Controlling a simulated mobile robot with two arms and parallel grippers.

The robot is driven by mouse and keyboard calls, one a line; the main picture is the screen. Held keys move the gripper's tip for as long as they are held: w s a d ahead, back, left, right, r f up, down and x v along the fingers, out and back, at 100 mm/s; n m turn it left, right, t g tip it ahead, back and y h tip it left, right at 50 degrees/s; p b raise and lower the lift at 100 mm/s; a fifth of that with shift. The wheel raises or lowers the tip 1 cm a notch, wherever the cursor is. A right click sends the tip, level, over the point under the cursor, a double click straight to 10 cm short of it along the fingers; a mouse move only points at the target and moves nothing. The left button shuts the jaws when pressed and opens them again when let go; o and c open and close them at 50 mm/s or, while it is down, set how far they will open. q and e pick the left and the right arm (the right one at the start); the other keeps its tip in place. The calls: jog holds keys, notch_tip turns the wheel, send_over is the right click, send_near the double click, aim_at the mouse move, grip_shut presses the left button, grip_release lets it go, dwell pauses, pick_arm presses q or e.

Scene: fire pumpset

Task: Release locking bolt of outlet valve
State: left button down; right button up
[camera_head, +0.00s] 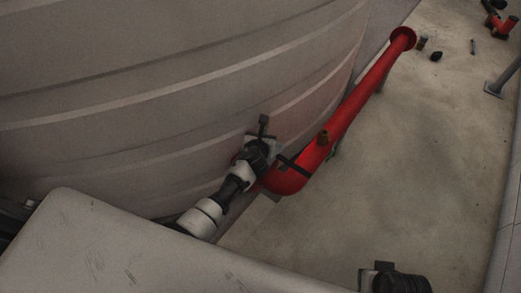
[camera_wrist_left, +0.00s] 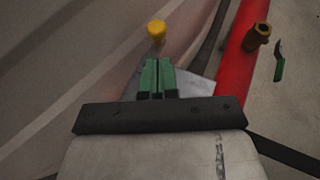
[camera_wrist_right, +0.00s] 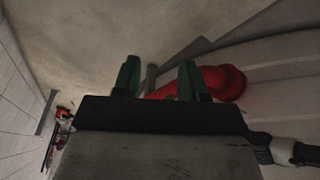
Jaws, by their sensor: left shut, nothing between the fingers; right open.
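In the left wrist view, a small yellow knob (camera_wrist_left: 157,30), perhaps the locking bolt, stands just beyond my left gripper (camera_wrist_left: 158,66). The gripper's green fingers are shut together and empty, with a gap in the picture between tips and knob. In the head view my left gripper (camera_head: 263,122) is by the tank wall, at the near end of the red pipe (camera_head: 345,115); my arm hides the valve there. My right gripper (camera_wrist_right: 157,80) is open and empty in the right wrist view, with a red pipe elbow (camera_wrist_right: 222,83) behind its fingers.
The large ribbed tank (camera_head: 180,80) fills the left. A brass fitting (camera_head: 323,137) sticks up from the pipe. The concrete floor (camera_head: 420,140) right of the pipe is mostly clear.

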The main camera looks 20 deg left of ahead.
pick_arm(q)
jog(key=p+v, duration=0.1)
jog(key=v, duration=0.2)
jog(key=shift+a+r, duration=0.1)
jog(key=shift+p+v, duration=1.25)
jog(key=shift+v, duration=1.75)
pick_arm(e)
notch_tip(320, 180, down, 13)
jog(key=s, duration=0.1)
jog(key=shift+s+f+g, duration=0.15)
jog(key=shift+s+g, duration=0.25)
jog(key=shift+a, duration=0.1)
